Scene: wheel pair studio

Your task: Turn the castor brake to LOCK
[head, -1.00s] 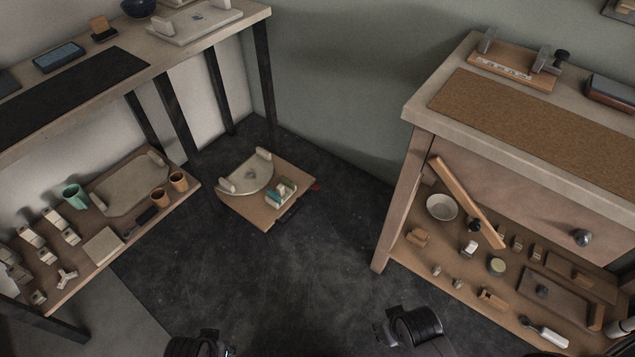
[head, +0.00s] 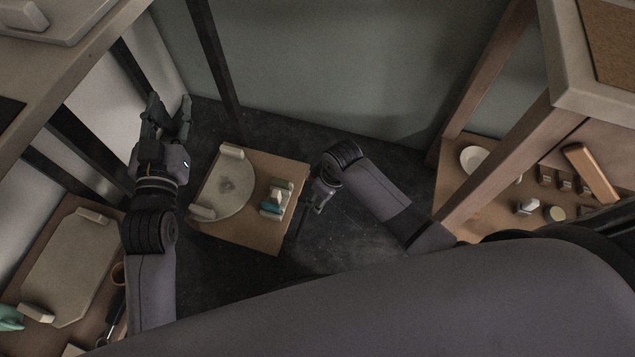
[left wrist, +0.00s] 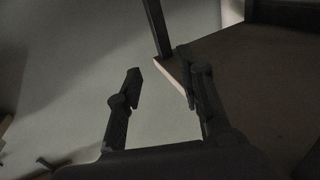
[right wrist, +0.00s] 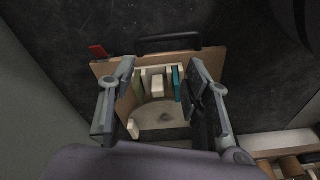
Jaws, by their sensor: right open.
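A low wooden board (head: 276,160) sits on the dark floor. In the right wrist view a red tab (right wrist: 98,50) sticks out at a corner of the board (right wrist: 205,62); it looks like the brake lever, but its marking cannot be read. I cannot make it out in the head view. My right gripper (head: 318,198) hangs beside the board's right edge. In the right wrist view its fingers (right wrist: 161,75) are apart and empty, with the red tab left of them. My left gripper (head: 170,108) is open and empty near the wall, left of the board.
The board carries a grey rounded plate (head: 226,186) and several small blocks, one teal (head: 270,208). A black handle (right wrist: 168,42) lies along its edge. Shelving stands at left (head: 75,260) and right (head: 450,205). Dark floor (head: 345,235) is free on the board's right.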

